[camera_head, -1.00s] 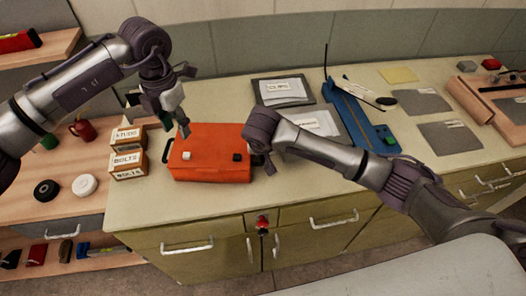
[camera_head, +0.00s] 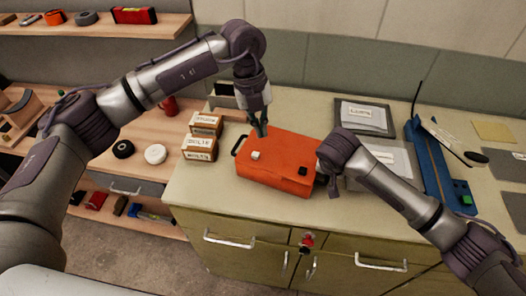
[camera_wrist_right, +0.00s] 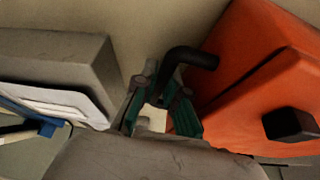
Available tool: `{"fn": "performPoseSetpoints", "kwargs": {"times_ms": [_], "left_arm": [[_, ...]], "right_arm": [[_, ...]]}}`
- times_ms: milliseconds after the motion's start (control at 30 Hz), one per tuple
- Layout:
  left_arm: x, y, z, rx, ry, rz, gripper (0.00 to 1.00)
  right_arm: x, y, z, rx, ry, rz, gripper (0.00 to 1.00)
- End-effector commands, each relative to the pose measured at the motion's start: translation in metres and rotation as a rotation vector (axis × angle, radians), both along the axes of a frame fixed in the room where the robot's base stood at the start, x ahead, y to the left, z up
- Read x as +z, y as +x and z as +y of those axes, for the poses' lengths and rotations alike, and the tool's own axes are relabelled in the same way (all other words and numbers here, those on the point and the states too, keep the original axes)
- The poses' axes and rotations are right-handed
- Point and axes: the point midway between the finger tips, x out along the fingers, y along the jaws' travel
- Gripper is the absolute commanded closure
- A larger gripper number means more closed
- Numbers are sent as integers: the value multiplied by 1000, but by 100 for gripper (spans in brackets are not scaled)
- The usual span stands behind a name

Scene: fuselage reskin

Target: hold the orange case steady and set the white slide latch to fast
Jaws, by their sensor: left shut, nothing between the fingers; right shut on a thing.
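The orange case (camera_head: 282,178) lies on the bench top, and its side also shows in the right wrist view (camera_wrist_right: 235,95). My right gripper (camera_wrist_right: 160,98) is shut on the case's black handle (camera_wrist_right: 190,58). In the head view my right wrist hides those fingers. The latch's setting is too small to read.
Labelled boxes (camera_head: 199,148) stand left of the case. Grey labelled trays (camera_head: 362,116) and a blue tool (camera_head: 432,170) lie to its right. A red mug (camera_head: 168,106) is on the wooden shelf at left. The bench's front strip is clear.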

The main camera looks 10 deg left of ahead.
Motion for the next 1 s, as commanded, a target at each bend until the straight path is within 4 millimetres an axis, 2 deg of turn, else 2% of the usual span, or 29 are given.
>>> {"fn": "performPoseSetpoints", "kwargs": {"times_ms": [200,400,600,1000], "left_arm": [[0,-2,-6,543,-57,138,100],[1,-3,-8,871,-79,241,100],[2,-3,-9,988,-84,280,100],[-3,-3,-10,991,-82,281,100]], "right_arm": [[1,0,0,0,1,-1,100],[1,0,0,0,0,-2,100],[1,1,0,0,0,-2,100],[1,1,0,0,0,-2,100]]}}
